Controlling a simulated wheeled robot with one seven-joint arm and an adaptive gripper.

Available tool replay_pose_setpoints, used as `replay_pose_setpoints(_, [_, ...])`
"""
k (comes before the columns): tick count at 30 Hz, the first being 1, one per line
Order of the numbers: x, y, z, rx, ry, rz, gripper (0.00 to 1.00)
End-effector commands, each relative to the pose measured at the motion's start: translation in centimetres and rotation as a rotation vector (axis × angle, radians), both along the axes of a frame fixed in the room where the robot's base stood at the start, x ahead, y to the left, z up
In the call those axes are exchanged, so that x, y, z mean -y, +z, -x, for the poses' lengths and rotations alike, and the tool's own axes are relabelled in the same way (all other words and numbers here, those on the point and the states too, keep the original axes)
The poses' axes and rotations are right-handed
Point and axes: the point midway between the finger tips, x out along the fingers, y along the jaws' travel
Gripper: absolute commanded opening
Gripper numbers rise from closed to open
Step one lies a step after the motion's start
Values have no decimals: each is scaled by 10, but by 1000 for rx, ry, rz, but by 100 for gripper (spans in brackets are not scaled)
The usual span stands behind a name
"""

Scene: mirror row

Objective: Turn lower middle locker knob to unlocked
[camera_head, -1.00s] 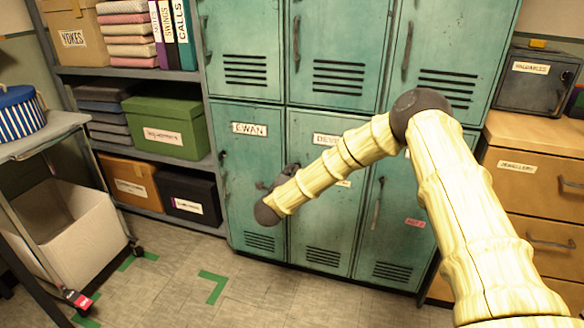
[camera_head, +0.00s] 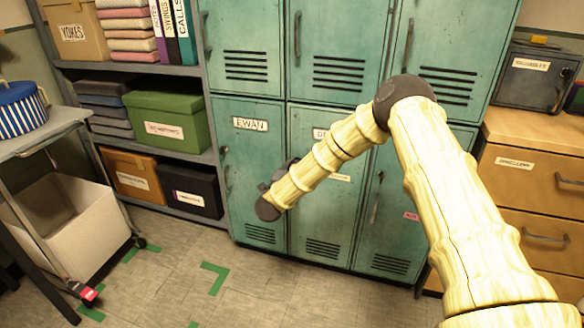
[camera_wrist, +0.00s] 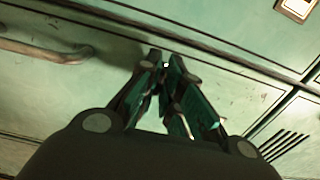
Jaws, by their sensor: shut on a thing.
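The lower middle locker (camera_head: 320,220) is a shut teal door with a white label beginning "DE", partly hidden behind my arm. My gripper (camera_head: 283,175) is at this door's left edge, beside the lower left locker marked "EWAN" (camera_head: 250,124). My wrist hides most of it in the head view. In the wrist view my gripper's dark fingers (camera_wrist: 164,66) come together against the teal locker front. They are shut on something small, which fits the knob. The knob is almost wholly covered, with only a tiny bright spot between the tips, so its setting cannot be read.
A locker handle (camera_wrist: 45,50) stands out to the left of my fingers in the wrist view. Shelves with a green box (camera_head: 166,120) are at left, and a wooden drawer cabinet (camera_head: 530,190) is at right. Floor before the lockers is clear, with green tape marks (camera_head: 215,275).

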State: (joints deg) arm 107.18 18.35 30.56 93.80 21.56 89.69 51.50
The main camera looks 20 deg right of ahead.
Motion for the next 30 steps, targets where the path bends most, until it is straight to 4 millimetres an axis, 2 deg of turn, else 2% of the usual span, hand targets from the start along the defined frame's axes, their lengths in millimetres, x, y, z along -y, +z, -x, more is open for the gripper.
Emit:
replay_pose_setpoints(4, [0,-1,0,-1,0,0,0])
replay_pose_setpoints(5, [0,-1,0,-1,0,0,12])
replay_pose_setpoints(8, [0,-1,0,-1,0,0,29])
replay_pose_setpoints(20, [-3,0,3,-1,1,-1,29])
replay_pose_setpoints(25, [-14,-1,20,-2,2,-1,29])
replay_pose_setpoints(30, [-32,-1,46,-2,3,-1,29])
